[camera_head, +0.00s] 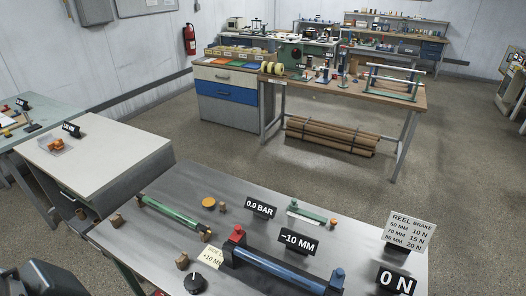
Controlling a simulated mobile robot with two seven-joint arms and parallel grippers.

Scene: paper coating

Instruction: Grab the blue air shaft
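The blue air shaft (281,269) lies near the front of the grey metal table (150,247), slanting down to the right. A dark block with a red knob (239,232) is at its left end, and a blue fitting (337,276) is at its right end. I cannot tell how the shaft is fixed there. Neither of my grippers can be made out in the view.
A green roller (172,213) lies left of the shaft. A "-10 MM" sign (298,241) stands just behind it, and a "0 N" sign (396,281) stands at right. A black knob (195,282) is in front. Open floor (225,160) lies beyond the table.

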